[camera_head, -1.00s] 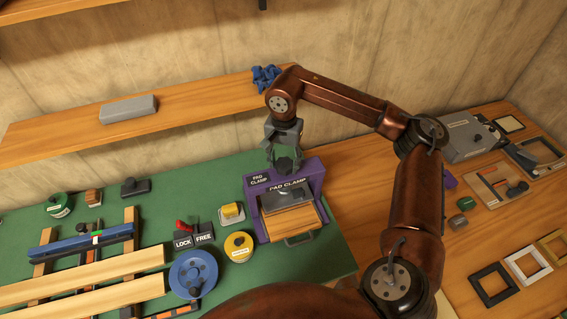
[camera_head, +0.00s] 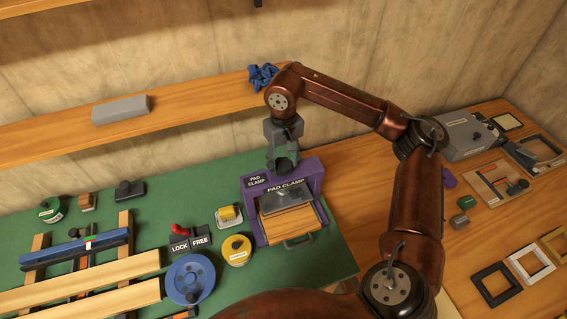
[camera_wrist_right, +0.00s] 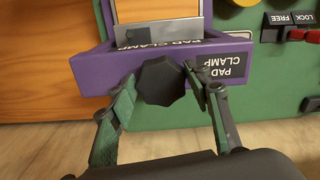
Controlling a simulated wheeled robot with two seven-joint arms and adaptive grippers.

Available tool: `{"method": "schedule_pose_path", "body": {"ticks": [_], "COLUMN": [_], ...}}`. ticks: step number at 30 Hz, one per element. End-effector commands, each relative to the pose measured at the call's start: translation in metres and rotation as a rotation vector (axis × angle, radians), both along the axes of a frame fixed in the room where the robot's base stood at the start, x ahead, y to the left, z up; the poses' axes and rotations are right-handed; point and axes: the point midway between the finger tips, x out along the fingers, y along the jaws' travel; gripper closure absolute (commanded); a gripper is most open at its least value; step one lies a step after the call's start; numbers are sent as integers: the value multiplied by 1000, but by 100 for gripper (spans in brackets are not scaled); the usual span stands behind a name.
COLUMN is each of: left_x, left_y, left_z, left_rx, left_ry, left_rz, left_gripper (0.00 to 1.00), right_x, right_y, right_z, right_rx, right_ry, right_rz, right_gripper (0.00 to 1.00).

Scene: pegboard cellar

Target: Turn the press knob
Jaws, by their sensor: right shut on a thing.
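The purple press (camera_head: 312,180), lettered PAD CLAMP, stands on the green bench top with a wooden block in its opening. Its dark faceted knob (camera_wrist_right: 160,80) sits on top, and it shows in the head view partly covered (camera_head: 286,166). My right gripper (camera_head: 284,158) comes down on the knob from above. In the right wrist view its two fingers (camera_wrist_right: 162,84) are on either side of the knob, shut on it. My left gripper is in neither view.
Left of the press are a yellow round piece (camera_head: 237,250), a LOCK/FREE switch (camera_head: 190,240) and a blue handwheel (camera_head: 191,278). A wooden shelf (camera_head: 190,110) runs behind. Several frames and fixtures lie on the wooden table (camera_head: 400,205) to the right.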

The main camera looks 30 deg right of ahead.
Motion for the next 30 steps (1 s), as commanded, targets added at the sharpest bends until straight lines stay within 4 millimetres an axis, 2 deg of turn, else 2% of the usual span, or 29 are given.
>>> {"method": "schedule_pose_path", "body": {"ticks": [20,21,28,30], "left_x": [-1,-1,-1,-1], "left_y": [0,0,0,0], "left_z": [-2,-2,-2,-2], "left_rx": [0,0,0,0], "left_ry": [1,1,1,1], "left_rz": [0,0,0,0], "left_gripper": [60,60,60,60], "right_x": [0,0,0,0], "right_y": [-1,-1,-1,-1], "right_z": [1,1,1,1], "right_rx": [0,0,0,0], "right_ry": [-3,-3,-1,-1], "right_rz": [69,69,68,67], "right_gripper": [79,54,38,37]}}
